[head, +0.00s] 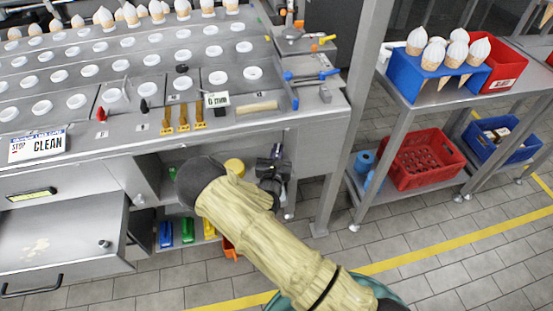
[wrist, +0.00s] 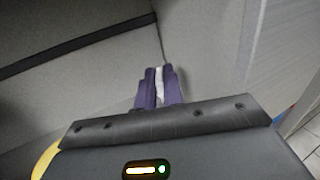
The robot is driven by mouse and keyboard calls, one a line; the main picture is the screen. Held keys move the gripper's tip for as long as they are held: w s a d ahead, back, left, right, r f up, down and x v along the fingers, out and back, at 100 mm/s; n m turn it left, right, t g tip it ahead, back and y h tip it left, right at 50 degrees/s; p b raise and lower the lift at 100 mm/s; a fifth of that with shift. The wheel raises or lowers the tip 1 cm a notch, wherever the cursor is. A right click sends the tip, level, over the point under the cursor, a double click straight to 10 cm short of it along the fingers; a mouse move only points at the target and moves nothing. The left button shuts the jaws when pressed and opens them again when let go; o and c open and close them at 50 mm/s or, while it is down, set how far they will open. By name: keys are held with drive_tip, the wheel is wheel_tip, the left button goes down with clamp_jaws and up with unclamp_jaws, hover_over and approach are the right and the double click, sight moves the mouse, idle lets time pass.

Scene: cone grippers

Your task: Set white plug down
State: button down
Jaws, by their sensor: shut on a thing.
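My gripper (head: 277,151) is in front of the open lower shelf space of the steel counter (head: 305,133), below the worktop edge. In the wrist view my gripper (wrist: 159,72) has its purple fingers close together. A narrow white piece, the white plug (wrist: 160,86), shows between them. Most of the plug is hidden by the fingers, and I cannot make it out in the head view. Plain grey surfaces lie beyond the fingertips in the wrist view.
The worktop holds several white cups, yellow tools (head: 184,117) and cones. A steel rack with red crates (head: 422,158) stands right. Tiled floor between is clear.

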drive_tip(key=shift+w+d+f+b, duration=0.1)
drive_tip(key=shift+f+b, duration=0.05)
drive_tip(key=shift+f, duration=0.8)
drive_tip(key=shift+w+d+f+b, duration=0.1)
drive_tip(key=shift+f+b, duration=0.05)
drive_tip(key=shift+f, duration=0.75)
drive_tip(key=shift+s+f, duration=0.1)
drive_tip(key=c, duration=1.8)
unclamp_jaws()
drive_tip(key=shift+a, duration=0.1)
drive_tip(key=s+a, duration=0.1)
drive_tip(key=s, duration=1.1)
drive_tip(key=shift+a+p, duration=0.15)
drive_tip(key=shift+p, duration=0.2)
